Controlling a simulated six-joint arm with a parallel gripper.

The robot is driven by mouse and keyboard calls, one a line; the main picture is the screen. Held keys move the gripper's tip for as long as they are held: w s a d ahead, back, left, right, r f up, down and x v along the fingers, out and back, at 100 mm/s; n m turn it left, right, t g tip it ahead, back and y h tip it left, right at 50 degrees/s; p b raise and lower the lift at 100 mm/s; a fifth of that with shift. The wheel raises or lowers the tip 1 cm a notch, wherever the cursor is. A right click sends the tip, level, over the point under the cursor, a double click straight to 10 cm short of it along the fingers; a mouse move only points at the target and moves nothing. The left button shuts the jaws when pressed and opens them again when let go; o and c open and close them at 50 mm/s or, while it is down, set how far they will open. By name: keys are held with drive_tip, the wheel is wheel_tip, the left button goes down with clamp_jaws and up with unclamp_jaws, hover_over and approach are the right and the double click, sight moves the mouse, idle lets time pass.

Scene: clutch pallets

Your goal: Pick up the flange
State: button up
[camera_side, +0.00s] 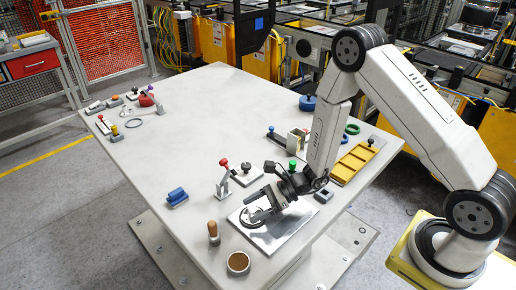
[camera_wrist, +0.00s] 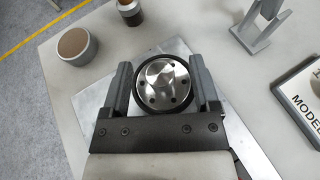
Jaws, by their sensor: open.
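The flange (camera_wrist: 166,84) is a round silvery metal part with a raised centre hub and several bolt holes, with a dark ring around its edge. It lies on a light metal plate (camera_side: 283,232), which also shows in the wrist view (camera_wrist: 102,90). My gripper (camera_wrist: 164,83) is open, with one dark finger on each side of the flange. A gap shows on the left; on the right the finger is very close, and I cannot tell if it touches.
A round brown-topped cup (camera_side: 238,263) and a wooden-handled tool (camera_side: 213,233) stand near the plate. A grey stand with a red knob (camera_side: 224,180) is behind it. A yellow tray (camera_side: 353,162) lies right. The table's middle is clear.

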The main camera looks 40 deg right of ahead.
drive_tip(key=shift+w+a+f, duration=0.15)
drive_tip(key=shift+a, duration=0.15)
clamp_jaws()
idle(0.4)
